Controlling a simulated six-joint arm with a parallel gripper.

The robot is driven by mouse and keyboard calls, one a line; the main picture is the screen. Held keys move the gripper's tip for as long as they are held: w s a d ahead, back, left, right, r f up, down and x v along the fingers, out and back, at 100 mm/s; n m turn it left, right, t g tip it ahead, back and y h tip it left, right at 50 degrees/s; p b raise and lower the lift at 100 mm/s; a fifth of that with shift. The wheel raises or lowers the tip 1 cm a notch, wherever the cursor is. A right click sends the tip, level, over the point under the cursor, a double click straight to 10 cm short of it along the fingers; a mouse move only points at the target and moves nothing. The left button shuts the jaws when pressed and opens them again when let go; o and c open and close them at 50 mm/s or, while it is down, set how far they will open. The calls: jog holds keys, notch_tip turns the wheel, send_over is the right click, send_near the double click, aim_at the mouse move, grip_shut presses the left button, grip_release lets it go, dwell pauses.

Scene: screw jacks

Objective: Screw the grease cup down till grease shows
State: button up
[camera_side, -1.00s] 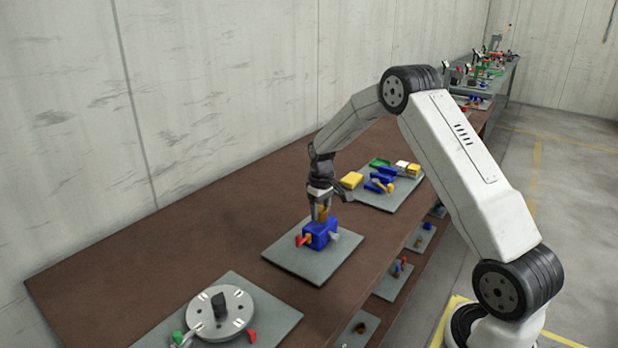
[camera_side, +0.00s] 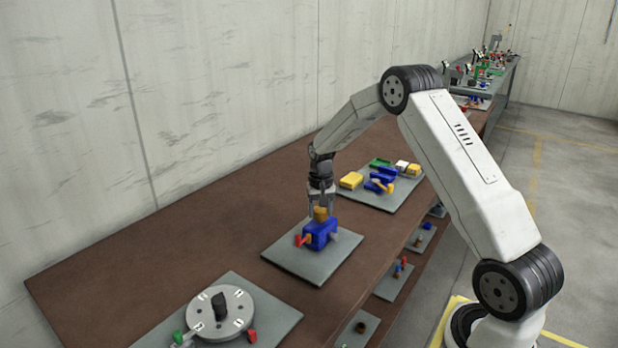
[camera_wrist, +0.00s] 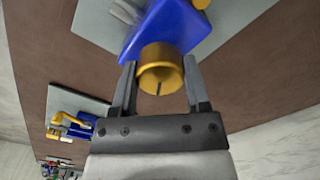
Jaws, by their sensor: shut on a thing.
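The brass-yellow grease cup (camera_side: 320,214) stands upright on top of a blue block (camera_side: 320,236). In the wrist view the cup (camera_wrist: 160,70) has a dark line on its near wall, and the blue block (camera_wrist: 165,30) lies beyond it. My gripper (camera_wrist: 160,63) is shut on the cup, one finger on each side; in the side view my gripper (camera_side: 321,208) comes down from above. The joint between cup and block is too small to read, and I cannot make out any grease.
The block sits on a grey plate (camera_side: 285,255) on the brown bench, with a red-ended part (camera_side: 301,240) at its left. A plate (camera_side: 400,197) with yellow, blue and green parts lies behind. A round grey disc (camera_side: 235,315) is in front. Bare bench (camera_side: 180,245) lies left.

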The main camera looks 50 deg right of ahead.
aim_at(320, 209)
jog(key=shift+w+r, duration=0.1)
jog(key=shift+r, duration=0.1)
jog(key=o, duration=1.1)
jog(key=shift+c, duration=0.2)
jog(key=shift+o, duration=1.1)
jog(key=shift+f, duration=0.1)
jog(key=shift+r, duration=3.95)
